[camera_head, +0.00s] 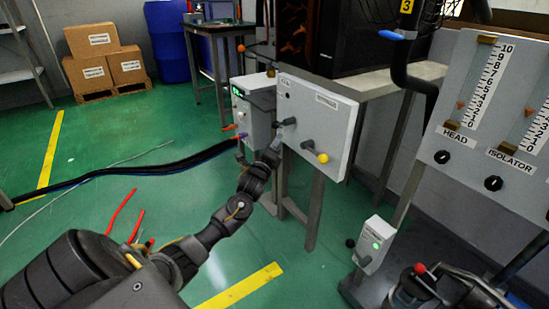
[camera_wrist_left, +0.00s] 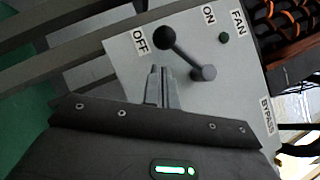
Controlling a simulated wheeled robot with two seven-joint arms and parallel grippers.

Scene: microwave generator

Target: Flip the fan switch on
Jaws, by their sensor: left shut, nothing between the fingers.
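The fan switch (camera_wrist_left: 187,55) is a lever with a black ball knob on a light grey panel (camera_wrist_left: 235,105), with OFF, ON and FAN labels beside it. Its knob is at the OFF side in the left wrist view. The switch (camera_head: 287,122) also shows small at the left of the grey box (camera_head: 335,110) in the head view. My left gripper (camera_wrist_left: 160,72) is shut and empty, its tips just below the knob in the wrist view. I cannot tell whether they touch the lever. The left gripper (camera_head: 274,147) also shows in front of the box. My right gripper is not seen.
A second lever with a yellow knob (camera_head: 322,157) is on the same box. A smaller grey box with a green display (camera_head: 252,110) is just left of it. A gauge panel (camera_head: 490,130) stands at right. Black cables (camera_head: 150,172) lie on the green floor.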

